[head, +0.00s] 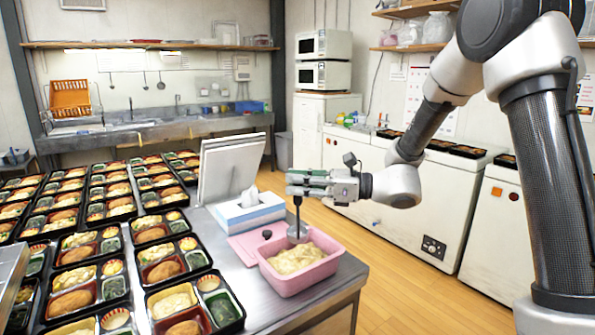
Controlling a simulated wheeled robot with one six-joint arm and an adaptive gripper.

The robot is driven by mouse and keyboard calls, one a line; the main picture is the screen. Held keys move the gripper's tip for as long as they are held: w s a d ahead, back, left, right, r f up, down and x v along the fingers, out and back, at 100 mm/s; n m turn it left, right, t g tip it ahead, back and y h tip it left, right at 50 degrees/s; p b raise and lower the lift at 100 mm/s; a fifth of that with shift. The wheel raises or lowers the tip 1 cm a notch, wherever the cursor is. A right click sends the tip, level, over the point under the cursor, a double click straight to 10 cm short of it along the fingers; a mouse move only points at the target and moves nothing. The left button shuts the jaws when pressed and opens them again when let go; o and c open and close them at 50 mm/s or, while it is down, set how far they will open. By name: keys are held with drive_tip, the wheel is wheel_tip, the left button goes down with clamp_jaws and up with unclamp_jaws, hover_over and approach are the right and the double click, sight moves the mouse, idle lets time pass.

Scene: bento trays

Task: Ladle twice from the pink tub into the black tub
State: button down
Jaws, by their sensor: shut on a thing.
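The pink tub (303,284) stands at the right end of the steel table, filled with a pale yellow, lumpy food (293,259). My gripper (299,186) is above the tub's back side, shut on the upper end of a ladle. The ladle's dark handle (297,212) hangs upright, and its grey bowl (298,233) is at the back edge of the tub. I cannot tell if the bowl touches the food or what it holds. No separate black tub can be told apart from the black bento trays (197,312).
A pink lid (242,249) lies beside the tub, with a small dark knob (267,235) at its edge. A tissue box (247,214) and a pale upright panel (230,168) stand behind. Filled bento trays crowd the left. White freezers (428,205) line the right wall.

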wheel_tip(320, 180, down, 9)
idle(0.5)
idle(1.2)
drive_tip(key=shift+r, duration=5.55)
